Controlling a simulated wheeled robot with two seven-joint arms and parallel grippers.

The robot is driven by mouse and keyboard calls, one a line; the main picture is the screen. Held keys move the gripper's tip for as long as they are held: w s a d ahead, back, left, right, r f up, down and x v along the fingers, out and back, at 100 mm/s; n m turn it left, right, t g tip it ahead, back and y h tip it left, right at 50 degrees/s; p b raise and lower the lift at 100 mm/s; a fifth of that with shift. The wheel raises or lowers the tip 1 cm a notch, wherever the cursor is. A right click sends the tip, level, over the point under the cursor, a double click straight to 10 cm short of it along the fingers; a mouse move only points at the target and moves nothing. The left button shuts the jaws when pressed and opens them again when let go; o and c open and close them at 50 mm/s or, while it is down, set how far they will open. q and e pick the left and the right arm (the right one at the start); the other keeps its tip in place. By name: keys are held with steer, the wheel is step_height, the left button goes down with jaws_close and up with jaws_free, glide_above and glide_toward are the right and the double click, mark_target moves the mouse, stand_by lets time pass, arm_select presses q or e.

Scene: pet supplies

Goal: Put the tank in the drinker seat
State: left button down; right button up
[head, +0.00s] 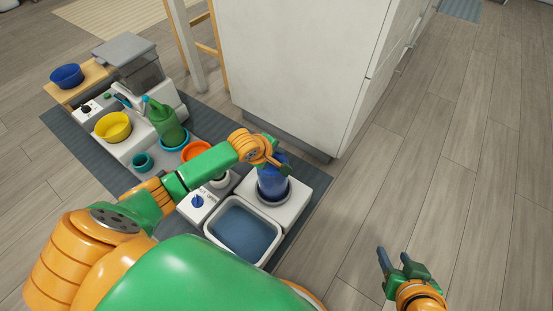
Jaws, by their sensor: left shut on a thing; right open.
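A blue translucent tank (272,184) stands roughly upright at the dark round drinker seat (287,199) on a white base (294,212). My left gripper (273,160) is shut on the upper part of the tank, and its fingers partly hide the top. The tank's lower end is inside or just above the seat's ring; I cannot tell if it touches the bottom. My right gripper (393,262) is open and empty over the wooden floor at the lower right, away from the drinker.
A basin of bluish water (243,230) and a white box with a blue knob (197,202) stand beside the drinker. Orange (196,151) and yellow (113,126) bowls, a green bottle (166,122) and a grey-lidded bin (128,55) lie farther left. A white cabinet (295,70) rises behind. The right floor is clear.

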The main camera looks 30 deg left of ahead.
arm_select(q)
steer(key=shift+f+b, duration=0.35)
steer(key=shift+f, duration=0.2)
arm_select(e)
steer(key=w+a+r+t+y, duration=0.1)
steer(key=w+r+t, duration=0.3)
steer(key=r, duration=0.1)
steer(key=shift+w+a, duration=0.3)
steer(key=shift+w, duration=0.1)
arm_select(q)
steer(key=shift+f, duration=0.1)
arm_select(e)
steer(key=shift+r, duration=0.1)
arm_select(q)
steer(key=c, duration=0.7)
jaws_free()
